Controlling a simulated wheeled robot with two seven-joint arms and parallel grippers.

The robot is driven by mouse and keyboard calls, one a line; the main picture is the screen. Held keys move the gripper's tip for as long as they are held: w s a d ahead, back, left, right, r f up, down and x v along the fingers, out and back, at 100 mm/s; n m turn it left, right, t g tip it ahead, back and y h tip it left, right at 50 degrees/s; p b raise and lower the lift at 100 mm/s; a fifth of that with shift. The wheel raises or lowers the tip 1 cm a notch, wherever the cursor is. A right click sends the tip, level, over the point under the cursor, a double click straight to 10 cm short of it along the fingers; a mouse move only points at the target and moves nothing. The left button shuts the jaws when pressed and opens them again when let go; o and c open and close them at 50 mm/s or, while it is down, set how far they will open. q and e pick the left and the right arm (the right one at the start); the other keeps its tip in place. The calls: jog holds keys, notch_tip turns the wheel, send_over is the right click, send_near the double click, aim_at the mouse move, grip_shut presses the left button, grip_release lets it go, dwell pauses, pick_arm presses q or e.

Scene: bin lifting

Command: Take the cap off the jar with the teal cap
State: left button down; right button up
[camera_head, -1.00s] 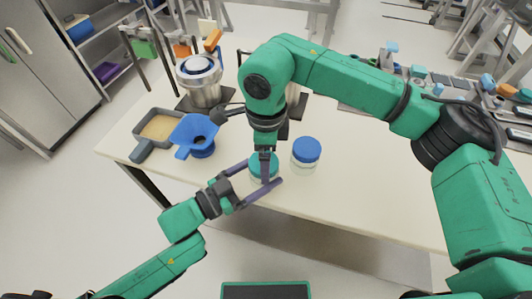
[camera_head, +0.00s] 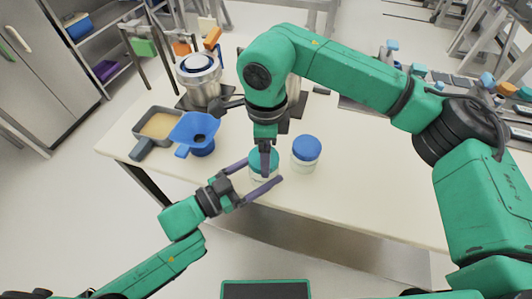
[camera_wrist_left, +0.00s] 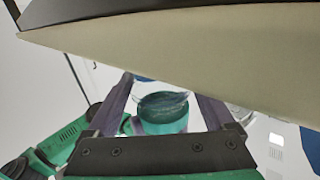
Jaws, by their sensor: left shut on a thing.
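The jar with the teal cap (camera_head: 255,162) stands near the front edge of the table. My left gripper (camera_head: 263,172) is shut on this jar, with one finger along each side. In the left wrist view, the teal jar (camera_wrist_left: 165,120) shows between the left gripper's fingers (camera_wrist_left: 165,100). My right gripper (camera_head: 265,160) points down from above, its fingers in front of the teal cap and covering part of it. The fingers overlap in the view, so their opening is hidden. I cannot tell whether the cap is apart from the jar.
A jar with a blue cap (camera_head: 306,150) stands close to the right. A blue funnel (camera_head: 195,130), a grey pan (camera_head: 158,126) and a metal pot (camera_head: 200,82) are to the left. The table (camera_head: 370,190) is clear at right front.

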jog(key=shift+r, duration=0.5)
jog(key=shift+r, duration=0.1)
notch_tip(320, 180, up, 4)
jog(key=shift+f, duration=0.1)
pick_arm(q)
grip_release()
jog(key=v, duration=1.2)
